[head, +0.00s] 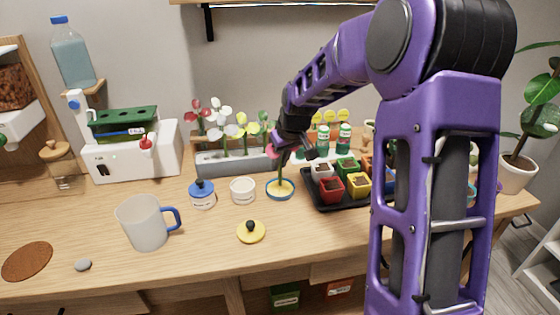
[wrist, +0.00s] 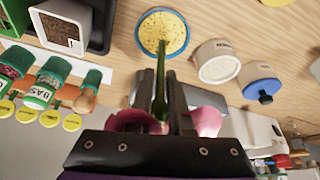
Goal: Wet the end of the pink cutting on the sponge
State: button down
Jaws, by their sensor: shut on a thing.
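My gripper (head: 284,150) is shut on the pink cutting (head: 271,152), and its fingers also show in the wrist view (wrist: 165,118). The cutting has pink petals beside the fingers and a green stem (wrist: 161,85) pointing down. The sponge (head: 280,188) is a round yellow pad in a blue-rimmed dish, below my gripper; it also shows in the wrist view (wrist: 162,32). The stem's lower end overlaps the sponge in both views. I cannot tell for sure whether it touches or hovers just above.
A white tub (head: 243,190) and a blue-lidded jar (head: 202,194) stand left of the sponge. A black tray (head: 323,204) with small coloured pots is close on the right. A yellow lid (head: 251,231) and a mug (head: 143,222) are in front. A grey flower rack (head: 232,162) stands behind.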

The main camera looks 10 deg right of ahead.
jog(key=shift+f+b, duration=0.4)
jog(key=shift+f, duration=0.25)
dwell(1.6)
jog(key=shift+r, duration=0.15)
jog(key=shift+r+p, duration=2.55)
jog(key=shift+r, duration=0.9)
